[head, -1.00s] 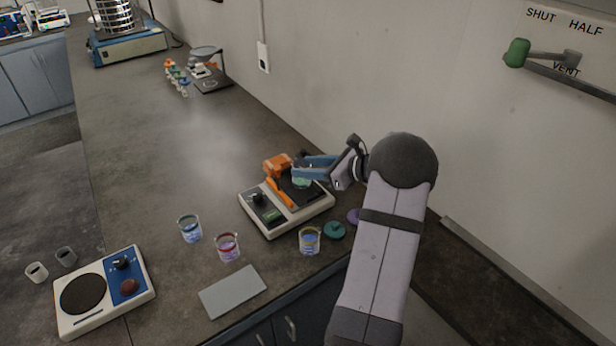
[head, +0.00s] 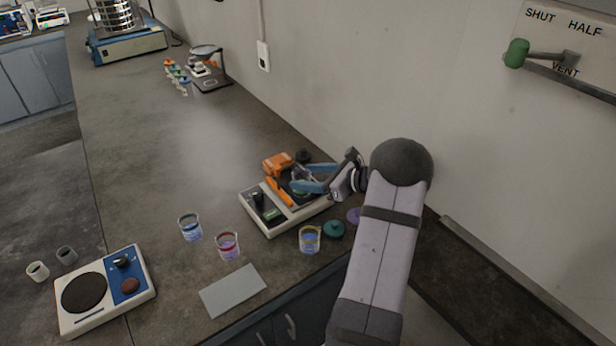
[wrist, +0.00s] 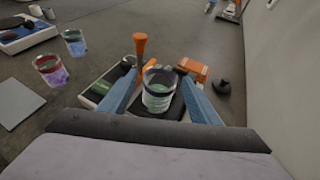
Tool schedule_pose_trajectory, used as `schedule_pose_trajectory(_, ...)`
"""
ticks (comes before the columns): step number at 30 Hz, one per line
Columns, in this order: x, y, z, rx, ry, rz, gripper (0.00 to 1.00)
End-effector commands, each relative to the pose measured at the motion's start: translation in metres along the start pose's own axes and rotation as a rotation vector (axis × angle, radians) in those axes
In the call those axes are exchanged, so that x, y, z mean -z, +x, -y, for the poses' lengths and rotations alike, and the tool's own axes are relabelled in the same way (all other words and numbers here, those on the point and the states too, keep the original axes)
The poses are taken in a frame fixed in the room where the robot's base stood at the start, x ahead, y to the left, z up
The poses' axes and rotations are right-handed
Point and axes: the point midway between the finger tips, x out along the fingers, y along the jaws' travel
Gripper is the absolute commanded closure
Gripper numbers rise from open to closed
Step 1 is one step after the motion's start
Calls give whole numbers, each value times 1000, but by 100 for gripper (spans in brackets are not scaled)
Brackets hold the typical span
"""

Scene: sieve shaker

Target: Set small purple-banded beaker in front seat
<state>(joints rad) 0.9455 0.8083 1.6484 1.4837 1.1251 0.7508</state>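A small clear beaker with greenish contents (wrist: 158,92) stands upright on the dark plate of the white device (head: 262,225). I cannot make out its band colour. It also shows in the head view (head: 302,174), partly hidden by my fingers. My gripper (wrist: 160,80) has its two blue fingers spread on either side of the beaker, with a visible gap on each side. The device carries an orange block (head: 277,164) at its back and an orange lever (head: 279,192) beside the plate. Which seat the beaker occupies is hard to tell.
A teal-banded beaker (head: 190,229), a red-banded beaker (head: 228,247) and a yellow-banded beaker (head: 310,240) stand near the device. A teal disc (head: 334,229) and a purple disc (head: 354,216) lie to the right. A grey slab (head: 233,291) lies in front.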

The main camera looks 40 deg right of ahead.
Motion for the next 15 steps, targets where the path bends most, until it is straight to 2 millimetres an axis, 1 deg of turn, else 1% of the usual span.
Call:
schedule_pose_trajectory(9, -3, -3, 0, 1, 0, 0, 43)
schedule_pose_trajectory(11, -2, -8, 1, 2, 0, 0, 43)
schedule_pose_trajectory(15, -1, -26, 1, 4, -2, 0, 43)
